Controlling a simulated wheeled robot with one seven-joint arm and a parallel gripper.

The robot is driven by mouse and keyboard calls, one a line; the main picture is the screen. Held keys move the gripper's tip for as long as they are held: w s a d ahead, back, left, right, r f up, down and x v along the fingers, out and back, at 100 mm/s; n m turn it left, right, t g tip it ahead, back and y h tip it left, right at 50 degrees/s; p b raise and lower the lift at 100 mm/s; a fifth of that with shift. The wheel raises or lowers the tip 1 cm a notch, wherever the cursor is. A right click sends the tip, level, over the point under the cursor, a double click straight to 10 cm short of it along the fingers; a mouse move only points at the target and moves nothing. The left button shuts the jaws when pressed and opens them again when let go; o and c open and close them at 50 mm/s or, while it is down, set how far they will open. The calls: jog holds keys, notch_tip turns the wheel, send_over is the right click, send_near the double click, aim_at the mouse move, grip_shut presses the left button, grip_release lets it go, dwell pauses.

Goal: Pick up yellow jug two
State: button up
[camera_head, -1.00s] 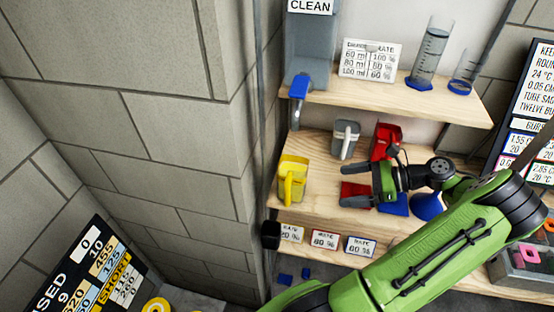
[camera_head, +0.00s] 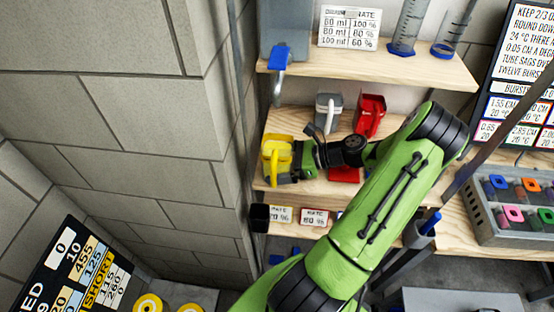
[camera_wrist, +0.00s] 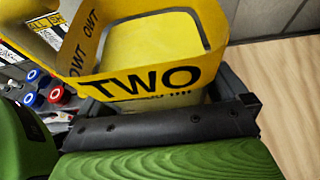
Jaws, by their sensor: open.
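The yellow jug (camera_head: 270,152) stands near the left end of the middle wooden shelf. In the wrist view the yellow jug (camera_wrist: 150,45) is close up, with TWO in black on its band and an open top. My gripper (camera_head: 287,163) is open at the jug's right side, its fingers reaching toward the jug. In the wrist view a dark finger (camera_wrist: 160,125) lies just in front of the jug, and dark parts show beside and behind its lower body. Whether the fingers touch the jug cannot be told.
A grey jug (camera_head: 328,110) and a red jug (camera_head: 369,115) stand behind my gripper on the same shelf. The block wall (camera_head: 160,100) is close on the left.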

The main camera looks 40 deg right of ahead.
aim_at(263, 140)
jog(key=shift+w+a+f, duration=0.1)
jog(key=shift+w+f, duration=0.05)
jog(key=shift+w, duration=0.1)
jog(key=shift+s, duration=0.2)
jog(key=shift+c, duration=1.4)
jog(key=shift+w, duration=0.1)
jog(key=c, duration=1.1)
jog(key=shift+o, duration=0.2)
jog(key=shift+r, duration=0.25)
jog(key=shift+r+p, duration=1.1)
jog(key=shift+r, duration=3.75)
